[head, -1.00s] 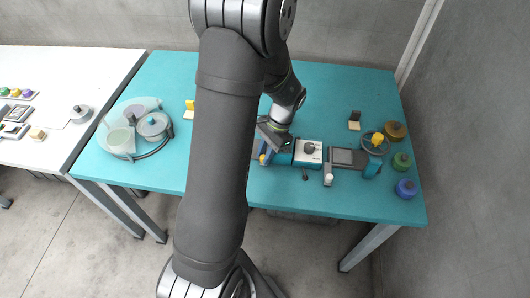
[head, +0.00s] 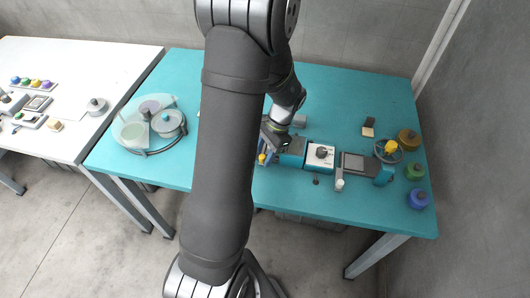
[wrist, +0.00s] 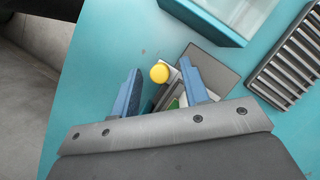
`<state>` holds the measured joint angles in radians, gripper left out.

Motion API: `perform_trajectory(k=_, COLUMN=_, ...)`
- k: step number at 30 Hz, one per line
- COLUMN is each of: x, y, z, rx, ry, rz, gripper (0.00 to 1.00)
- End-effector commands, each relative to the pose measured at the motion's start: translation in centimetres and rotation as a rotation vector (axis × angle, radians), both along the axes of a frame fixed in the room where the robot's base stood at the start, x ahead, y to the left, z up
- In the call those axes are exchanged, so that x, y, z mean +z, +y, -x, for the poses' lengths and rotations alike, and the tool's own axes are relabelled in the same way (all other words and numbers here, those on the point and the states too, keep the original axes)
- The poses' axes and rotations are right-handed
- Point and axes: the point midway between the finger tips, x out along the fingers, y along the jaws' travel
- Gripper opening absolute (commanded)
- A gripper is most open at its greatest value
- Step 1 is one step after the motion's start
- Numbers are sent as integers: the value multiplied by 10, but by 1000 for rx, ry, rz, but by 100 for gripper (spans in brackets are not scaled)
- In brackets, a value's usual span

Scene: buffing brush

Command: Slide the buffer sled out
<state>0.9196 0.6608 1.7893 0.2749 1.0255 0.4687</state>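The teal buffing machine (head: 292,159) stands near the front of the teal table. I cannot clearly single out the buffer sled. A yellow ball knob (wrist: 159,73) on a small pale, partly green piece (wrist: 172,100) shows in the wrist view, beside a flat grey plate (wrist: 218,66). The knob (head: 262,158) also shows at the machine's left end in the head view. My gripper (wrist: 160,67) is open, its two blue fingers on either side of the knob with gaps. In the head view my gripper (head: 272,136) is over the machine's left end. The palm hides the piece's lower part.
A white box with a dark knob (head: 320,156), a grey screen (head: 354,163) and a handwheel (head: 388,151) stand rightward. Coloured pots (head: 414,171) line the right edge. A round carousel (head: 150,125) stands left. A ribbed grey block (wrist: 290,58) shows in the wrist view.

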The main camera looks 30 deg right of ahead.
Motion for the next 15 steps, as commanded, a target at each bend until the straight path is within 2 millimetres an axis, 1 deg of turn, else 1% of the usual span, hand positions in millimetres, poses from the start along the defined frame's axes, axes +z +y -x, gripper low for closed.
perform_trajectory(k=6, x=0, y=0, z=0, rx=0, ry=0, rz=0, gripper=41)
perform_trajectory(k=9, x=4, y=-2, z=0, rx=0, ry=-1, rz=0, gripper=41)
perform_trajectory(k=11, x=9, y=-4, z=0, rx=0, ry=-1, rz=1, gripper=41)
perform_trajectory(k=14, x=24, y=-10, z=0, rx=-1, ry=-2, rz=3, gripper=41)
perform_trajectory(k=15, x=32, y=-14, z=0, rx=-1, ry=-3, rz=4, gripper=41)
